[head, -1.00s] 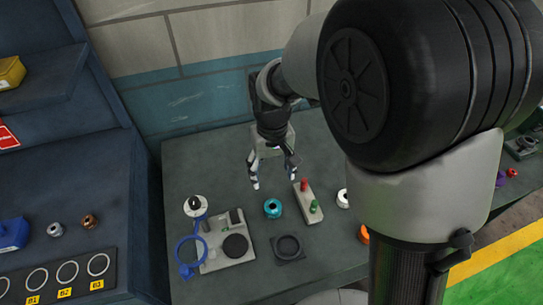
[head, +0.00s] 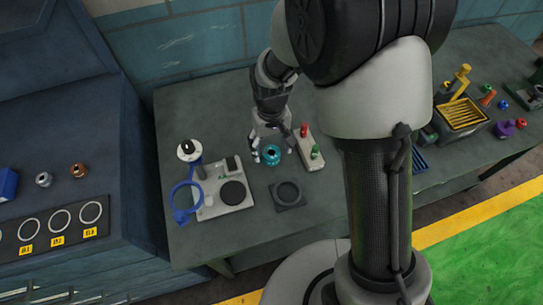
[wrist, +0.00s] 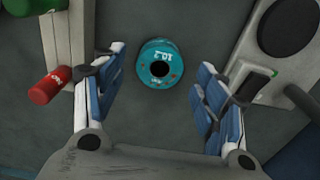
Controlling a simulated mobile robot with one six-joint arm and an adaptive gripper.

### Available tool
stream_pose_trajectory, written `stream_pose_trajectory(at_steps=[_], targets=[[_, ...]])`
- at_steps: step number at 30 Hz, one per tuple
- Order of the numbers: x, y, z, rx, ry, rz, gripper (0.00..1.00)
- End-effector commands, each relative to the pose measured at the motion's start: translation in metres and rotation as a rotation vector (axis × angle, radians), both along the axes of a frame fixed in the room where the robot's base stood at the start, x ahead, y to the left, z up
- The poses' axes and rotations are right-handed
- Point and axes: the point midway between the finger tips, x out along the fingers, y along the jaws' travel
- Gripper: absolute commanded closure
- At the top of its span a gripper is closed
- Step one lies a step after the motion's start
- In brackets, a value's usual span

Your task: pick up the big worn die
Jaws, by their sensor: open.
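A teal ring-shaped die (head: 271,159) marked "10.2" stands on the dark workbench; whether it is the big worn die I cannot tell for sure. It also shows in the wrist view (wrist: 160,68), with a dark hole in its middle. My gripper (head: 273,152) is open and points down at this die. In the wrist view its two blue-padded fingers lie left and right of the die, with clear gaps on both sides. The exact height of the fingertips over the bench is hard to tell.
A grey gauge plate (head: 225,200) lies to the left, and a square block with a round recess (head: 288,194) in front. Steel (head: 43,180) and copper (head: 78,171) rings sit on the left bench.

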Motion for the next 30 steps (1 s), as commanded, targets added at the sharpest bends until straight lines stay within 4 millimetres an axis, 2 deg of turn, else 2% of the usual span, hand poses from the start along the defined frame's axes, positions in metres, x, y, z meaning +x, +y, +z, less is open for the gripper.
stream_pose_trajectory(at_steps=[1, 5, 13, 30], targets=[[-0.001, -0.001, -0.013, -0.001, 0.003, 0.0, 0.34], [-0.001, -0.001, -0.03, -0.001, 0.003, 0.0, 0.34], [-0.001, -0.001, -0.031, 0.0, 0.001, 0.0, 0.35], [-0.001, -0.001, -0.031, 0.0, 0.001, 0.0, 0.73]])
